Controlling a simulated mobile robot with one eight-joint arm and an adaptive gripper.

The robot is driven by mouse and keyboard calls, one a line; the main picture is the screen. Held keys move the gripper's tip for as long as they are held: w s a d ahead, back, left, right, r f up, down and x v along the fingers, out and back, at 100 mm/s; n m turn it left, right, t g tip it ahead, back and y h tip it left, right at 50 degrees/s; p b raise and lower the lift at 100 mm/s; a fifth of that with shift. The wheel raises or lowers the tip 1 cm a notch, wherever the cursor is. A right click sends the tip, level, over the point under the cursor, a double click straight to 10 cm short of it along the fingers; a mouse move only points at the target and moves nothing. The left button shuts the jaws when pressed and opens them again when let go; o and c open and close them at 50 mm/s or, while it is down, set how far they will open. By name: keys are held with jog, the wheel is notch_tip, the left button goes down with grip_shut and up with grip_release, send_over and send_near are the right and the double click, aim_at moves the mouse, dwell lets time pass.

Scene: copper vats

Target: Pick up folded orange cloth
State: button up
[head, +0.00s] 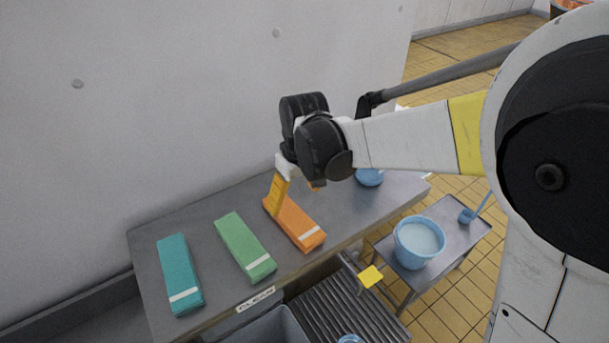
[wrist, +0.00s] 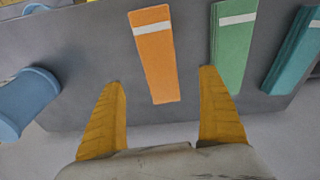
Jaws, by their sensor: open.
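The folded orange cloth (head: 298,225) with a white stripe lies flat on the grey metal table, to the right of a green cloth. It also shows in the wrist view (wrist: 155,62), between and beyond my fingertips. My gripper (wrist: 164,82) has its two yellow fingers spread wide apart, with nothing between them. In the head view my gripper (head: 292,195) is over the far end of the orange cloth, and one finger overlaps that end in the picture. I cannot tell the exact height above the cloth.
A green cloth (head: 245,247) and a teal cloth (head: 180,274) lie on the table (head: 215,288) to the left. A blue container (head: 370,177) stands right of my gripper. A wall rises behind. A blue bucket (head: 418,242) stands on a lower cart at right.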

aim_at(292, 215)
jog(key=f, duration=0.4)
jog(key=shift+s+a+f, duration=0.1)
jog(key=shift+a, duration=0.3)
jog(key=f, duration=0.2)
jog(key=w+f, duration=0.1)
jog(key=f, duration=0.2)
jog(key=shift+w+a+f, duration=0.1)
jog(key=shift+w+f, duration=0.15)
jog(key=shift+f, duration=0.05)
jog(key=c, duration=1.4)
jog(key=shift+r, duration=0.1)
jog(key=shift+c, duration=0.2)
